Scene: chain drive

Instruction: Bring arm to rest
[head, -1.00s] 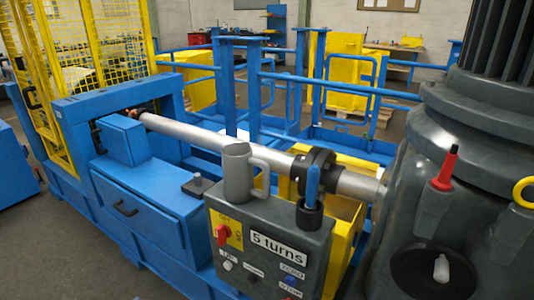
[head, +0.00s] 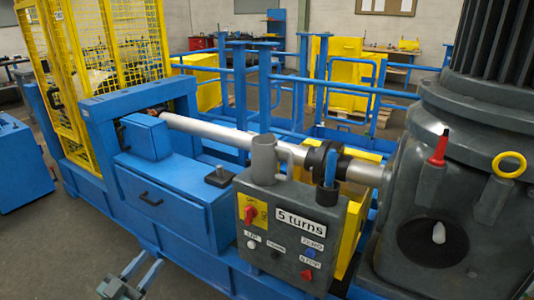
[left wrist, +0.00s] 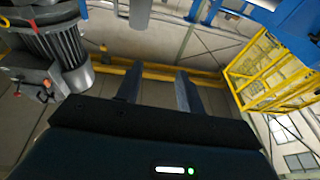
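My left gripper (head: 146,268) shows at the bottom left of the head view, in front of the blue machine frame. Its two fingers (left wrist: 160,88) stand apart in the left wrist view, with nothing between them. It is clear of the control box (head: 290,225) labelled "5 turns", which stands to its right. My right gripper is in neither current view.
The blue machine (head: 155,195) carries a long silver shaft (head: 215,132) running to the big grey motor housing (head: 440,190). A yellow mesh cage (head: 105,60) stands at the back left. A grey mug-like holder (head: 264,160) sits on the control box. Floor at the lower left is free.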

